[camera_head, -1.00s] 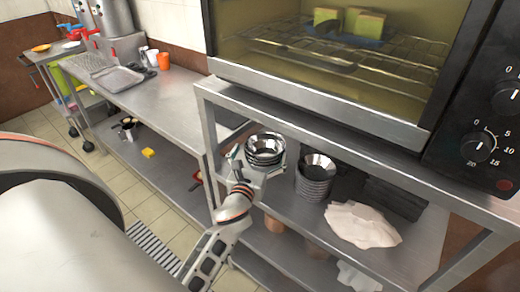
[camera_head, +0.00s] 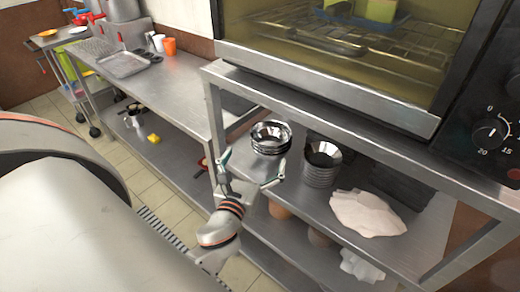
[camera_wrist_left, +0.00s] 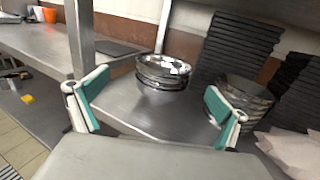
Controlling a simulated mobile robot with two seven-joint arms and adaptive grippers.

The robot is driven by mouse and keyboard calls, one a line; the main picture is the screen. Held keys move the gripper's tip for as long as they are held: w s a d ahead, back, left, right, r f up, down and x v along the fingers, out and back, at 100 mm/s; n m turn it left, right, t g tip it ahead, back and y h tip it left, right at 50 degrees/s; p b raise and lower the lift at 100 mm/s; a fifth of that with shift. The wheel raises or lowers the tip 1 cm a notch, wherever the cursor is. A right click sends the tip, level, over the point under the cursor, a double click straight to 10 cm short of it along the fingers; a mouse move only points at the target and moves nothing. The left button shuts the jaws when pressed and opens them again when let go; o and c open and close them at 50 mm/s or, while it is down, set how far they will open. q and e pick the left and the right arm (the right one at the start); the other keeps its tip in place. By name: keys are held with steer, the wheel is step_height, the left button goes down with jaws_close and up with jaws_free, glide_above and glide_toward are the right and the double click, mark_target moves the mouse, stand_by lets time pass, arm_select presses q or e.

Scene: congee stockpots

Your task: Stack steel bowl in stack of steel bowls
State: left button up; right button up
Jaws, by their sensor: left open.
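A short stack of shiny steel bowls (camera_head: 270,138) sits on the shelf under the oven, near its left end. A taller stack of steel bowls (camera_head: 322,165) stands to its right. My left gripper (camera_head: 254,162) is open and empty in front of the left stack, its fingers spread wide. In the left wrist view, the left stack (camera_wrist_left: 162,72) shows between the fingers (camera_wrist_left: 155,105) and beyond them, apart from them. The right stack (camera_wrist_left: 248,92) is partly hidden behind the right finger. My right gripper is not in view.
The oven (camera_head: 340,60) stands on the rack above the shelf. A shelf post (camera_head: 215,130) rises left of the bowls. A crumpled white cloth (camera_head: 367,213) lies right of the stacks, with dark stacked trays (camera_wrist_left: 240,45) behind. Brown round pots stand on the lower shelf.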

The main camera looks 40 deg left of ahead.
arm_select(q)
steer(key=s+d+f+n+h, duration=0.1)
steer(key=f+n, duration=0.2)
steer(key=d+f+n+g+h, duration=0.1)
steer(key=d+f+n, duration=0.1)
steer(key=f+n, duration=0.1)
steer(key=s+d+f+n+h, duration=0.1)
steer(key=d+f+n, duration=0.1)
steer(key=f, duration=0.1)
steer(key=shift+s+n+g, duration=0.35)
steer(key=shift+n+g, duration=0.05)
steer(key=s+d+f+n+g+h, duration=0.2)
steer(key=s+d+f+n, duration=0.2)
steer(key=f+n, duration=0.4)
steer(key=s+d+f+n+g+h, duration=0.2)
steer(key=s+f+n, duration=0.5)
steer(key=n, duration=0.4)
steer(key=shift+d+f+g+h, duration=0.3)
steer(key=shift+d+f+h, duration=0.4)
steer(key=shift+d, duration=0.55)
